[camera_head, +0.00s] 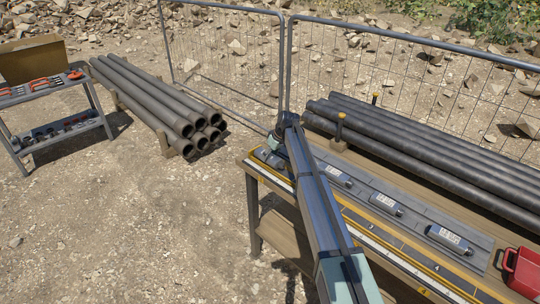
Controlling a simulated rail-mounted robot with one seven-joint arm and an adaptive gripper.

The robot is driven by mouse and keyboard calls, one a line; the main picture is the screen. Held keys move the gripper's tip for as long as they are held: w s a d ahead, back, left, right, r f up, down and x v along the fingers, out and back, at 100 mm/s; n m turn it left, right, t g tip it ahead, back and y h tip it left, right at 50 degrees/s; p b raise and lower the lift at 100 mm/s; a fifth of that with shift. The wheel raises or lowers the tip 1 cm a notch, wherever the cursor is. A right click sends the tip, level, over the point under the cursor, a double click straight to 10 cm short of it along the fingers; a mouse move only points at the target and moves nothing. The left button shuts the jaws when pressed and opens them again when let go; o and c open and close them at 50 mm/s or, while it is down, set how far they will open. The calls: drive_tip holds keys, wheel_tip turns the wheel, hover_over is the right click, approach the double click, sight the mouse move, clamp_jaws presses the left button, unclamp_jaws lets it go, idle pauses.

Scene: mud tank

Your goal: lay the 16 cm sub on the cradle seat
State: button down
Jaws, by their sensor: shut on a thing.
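My arm reaches up the picture to the left end of the bench, where my gripper (274,147) is small and partly hidden by the wrist. It is shut on a grey cylindrical sub (268,158) low over that end; I cannot tell whether the sub touches the bench. Three more grey-blue subs with white labels lie in a row on the bench: one just right of my arm (335,177), one in the middle (386,204) and one farther right (450,239). I cannot tell their lengths. I cannot make out the cradle seat.
The long bench (258,178) has a yellow edge strip. Long dark pipes (430,150) lie behind it, before a mesh fence (400,63). A red container (522,270) stands at the right. A pipe stack (160,100) and tool cart (60,130) stand left, with open gravel between.

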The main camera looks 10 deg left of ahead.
sight(270, 155)
unclamp_jaws()
idle(0.4)
drive_tip(key=shift+r, duration=0.1)
drive_tip(key=shift+r+p, duration=1.1)
drive_tip(key=shift+r, duration=2.3)
